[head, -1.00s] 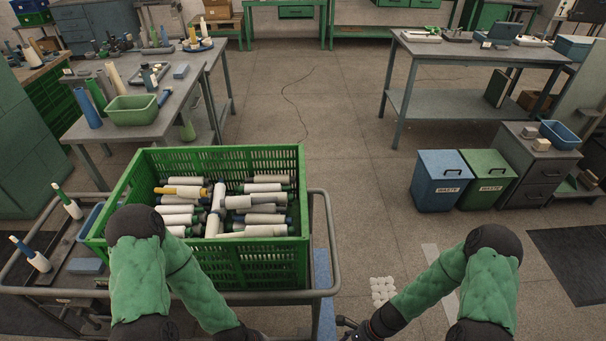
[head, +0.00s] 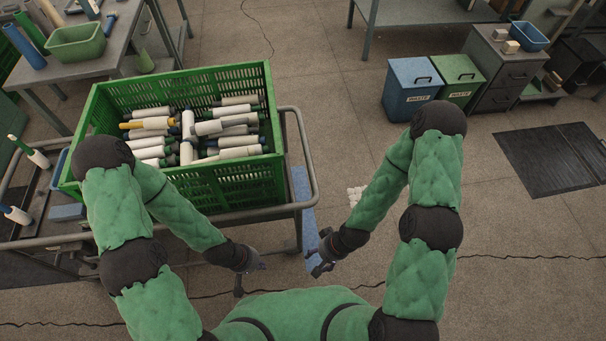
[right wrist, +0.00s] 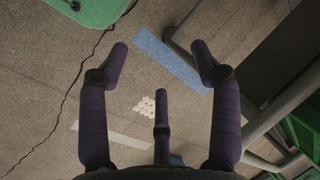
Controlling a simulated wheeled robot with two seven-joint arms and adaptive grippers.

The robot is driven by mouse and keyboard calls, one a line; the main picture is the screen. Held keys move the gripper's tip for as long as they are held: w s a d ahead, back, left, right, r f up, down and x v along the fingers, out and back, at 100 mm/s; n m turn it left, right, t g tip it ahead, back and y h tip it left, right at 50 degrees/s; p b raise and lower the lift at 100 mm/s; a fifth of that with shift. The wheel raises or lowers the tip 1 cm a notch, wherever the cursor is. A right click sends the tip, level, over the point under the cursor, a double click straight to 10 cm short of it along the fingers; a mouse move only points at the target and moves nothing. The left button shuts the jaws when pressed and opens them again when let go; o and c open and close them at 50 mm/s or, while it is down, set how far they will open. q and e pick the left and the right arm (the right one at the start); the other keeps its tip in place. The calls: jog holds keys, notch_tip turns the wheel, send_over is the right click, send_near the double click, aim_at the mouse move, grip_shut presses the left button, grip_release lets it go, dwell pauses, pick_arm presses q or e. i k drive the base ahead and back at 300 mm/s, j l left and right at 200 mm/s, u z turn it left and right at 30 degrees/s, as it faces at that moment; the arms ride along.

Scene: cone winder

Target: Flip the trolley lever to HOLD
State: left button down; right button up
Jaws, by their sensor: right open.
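The trolley (head: 313,183) is a grey tube-framed cart at the left of the head view, carrying a green crate (head: 235,187). Its grey tubes also show at the right of the right wrist view (right wrist: 288,103). I cannot make out the lever or any HOLD marking in either view. My left gripper (head: 252,276) is beside the trolley's near side, with its fingers apart and nothing seen between them. My right gripper (head: 317,264) is open and empty, just off the trolley's near right corner. Its spread fingers show over the floor in the right wrist view (right wrist: 160,75).
The crate holds several yarn cones (head: 187,125). A blue strip (head: 303,190) lies on the floor along the trolley's right side, near a white patch (head: 355,194). Blue (head: 408,92) and green (head: 458,78) waste bins stand further back.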

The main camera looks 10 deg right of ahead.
aim_at(84, 262)
jog(key=u, duration=2.15)
jog(key=i+j+u, duration=0.15)
jog(key=i+j, duration=1.1)
